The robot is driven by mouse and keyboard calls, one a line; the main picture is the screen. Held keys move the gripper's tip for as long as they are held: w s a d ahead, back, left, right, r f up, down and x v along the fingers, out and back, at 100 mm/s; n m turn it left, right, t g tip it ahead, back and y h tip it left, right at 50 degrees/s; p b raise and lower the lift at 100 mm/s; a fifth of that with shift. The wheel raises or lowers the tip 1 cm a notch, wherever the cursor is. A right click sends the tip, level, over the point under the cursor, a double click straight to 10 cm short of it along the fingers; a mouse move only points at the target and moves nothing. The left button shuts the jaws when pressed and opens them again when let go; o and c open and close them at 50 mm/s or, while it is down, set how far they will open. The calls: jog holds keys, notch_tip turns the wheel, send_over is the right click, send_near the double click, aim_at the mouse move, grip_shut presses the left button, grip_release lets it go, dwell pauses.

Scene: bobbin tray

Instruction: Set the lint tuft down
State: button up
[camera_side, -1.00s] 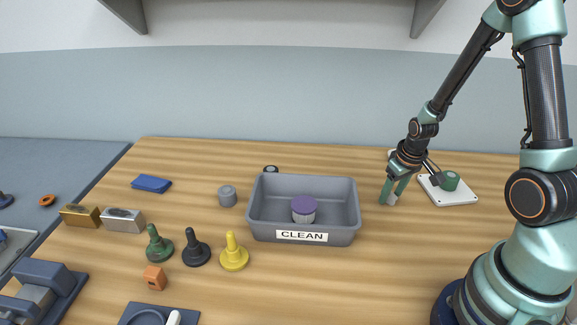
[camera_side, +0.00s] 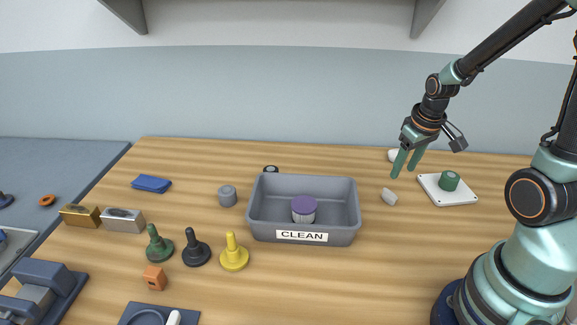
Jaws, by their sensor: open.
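A small pale grey-white piece, which looks like the lint tuft (camera_side: 390,196), lies on the wooden table between the grey CLEAN bin and the white plate. My gripper (camera_side: 404,174) is open and empty above it. Its green fingers point down and stand apart from the tuft.
The grey CLEAN bin (camera_side: 342,238) holds a purple-topped bobbin (camera_side: 304,209). A white plate (camera_side: 457,198) with a green spool (camera_side: 449,181) lies right of the tuft. A white round thing (camera_side: 393,155) sits behind my gripper. The table in front of the tuft is clear.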

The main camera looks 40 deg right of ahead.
jog(key=s+a+r+n+t+y, duration=0.1)
jog(key=a+r+n+t, duration=0.1)
jog(key=a+r, duration=1.2)
jog(key=shift+s+a+r+n+t, duration=0.2)
jog(key=shift+a+n+t, duration=0.1)
jog(key=shift+a+t, duration=0.5)
